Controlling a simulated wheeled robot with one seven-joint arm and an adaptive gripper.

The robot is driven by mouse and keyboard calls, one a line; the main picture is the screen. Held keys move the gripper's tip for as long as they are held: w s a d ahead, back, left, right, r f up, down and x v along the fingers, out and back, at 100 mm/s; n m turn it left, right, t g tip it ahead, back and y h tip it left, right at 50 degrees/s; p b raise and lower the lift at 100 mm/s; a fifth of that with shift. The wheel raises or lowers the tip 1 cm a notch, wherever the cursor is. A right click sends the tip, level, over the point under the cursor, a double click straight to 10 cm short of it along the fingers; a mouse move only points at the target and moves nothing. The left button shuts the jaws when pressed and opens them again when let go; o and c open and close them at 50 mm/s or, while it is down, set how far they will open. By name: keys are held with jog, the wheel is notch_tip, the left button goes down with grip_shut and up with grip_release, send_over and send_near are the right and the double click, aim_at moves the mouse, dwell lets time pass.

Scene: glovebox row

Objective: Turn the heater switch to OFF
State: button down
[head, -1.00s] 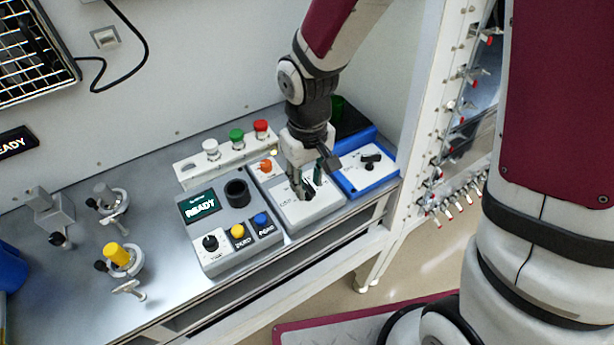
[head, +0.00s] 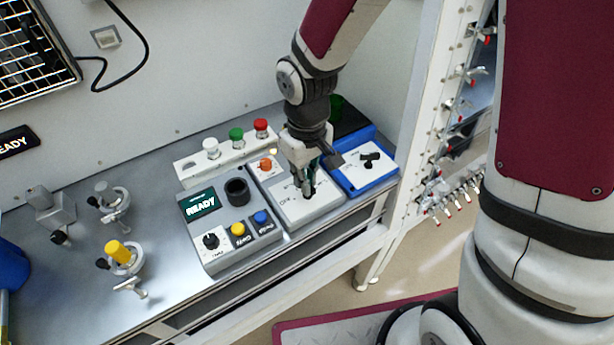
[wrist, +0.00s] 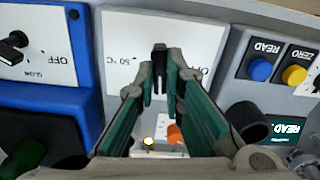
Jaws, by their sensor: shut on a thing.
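The heater switch is a black knob (wrist: 159,58) on a white plate (wrist: 115,24) marked "50 °C" and "OFF". In the wrist view "OFF" is right of the knob and "50 °C" left. In the head view this plate (head: 296,211) tops a grey box in the middle of the row. My gripper (wrist: 158,76) is shut on the knob, one fingertip on each side. My gripper (head: 308,190) points down over the plate in the head view and hides most of the knob. The knob stands between the two marks in the wrist view.
A blue box with another black knob (head: 370,159) stands close on the right. A grey READY unit (head: 225,257) with yellow and blue buttons is on the left. An orange knob (head: 266,165) and a rail with white, green and red buttons (head: 261,127) are behind.

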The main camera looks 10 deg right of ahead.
jog(key=n+p, duration=0.1)
jog(key=n, duration=0.4)
jog(key=shift+n+p, duration=0.4)
jog(key=shift+a, duration=0.1)
dwell(0.3)
jog(key=c, duration=1.7)
grip_release()
notch_tip(320, 180, up, 12)
jog(key=shift+r, duration=0.1)
